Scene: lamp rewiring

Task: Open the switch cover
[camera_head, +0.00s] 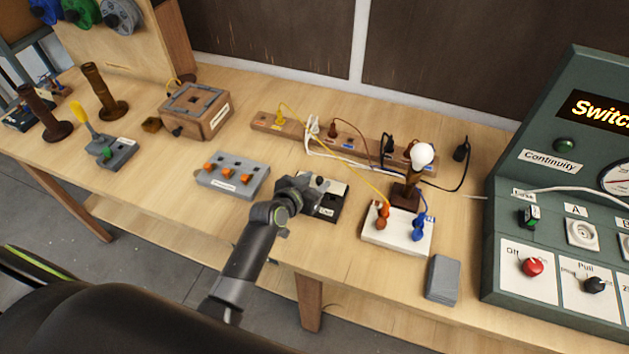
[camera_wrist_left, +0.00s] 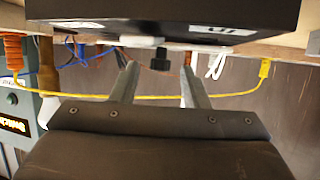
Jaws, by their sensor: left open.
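A small black switch box (camera_head: 325,211) with a white label and a cream strip along its far side lies on the workbench in the head view, near the middle. My left gripper (camera_head: 303,187) is at its left side and covers part of it. In the left wrist view the dark box (camera_wrist_left: 160,14) fills the top edge, with a small black knob (camera_wrist_left: 160,61) and a white piece beside it. The two fingers of the left gripper (camera_wrist_left: 157,85) are apart, with nothing held between them. Whether they touch the box cannot be told. My right gripper is not in view.
A grey block with orange knobs (camera_head: 232,176) lies to the left. A white base (camera_head: 397,238) with orange and blue plugs and a lamp with a white bulb (camera_head: 422,157) stand to the right. Cables run from a wooden power strip (camera_head: 268,122) behind. A grey panel (camera_head: 510,215) stands far right.

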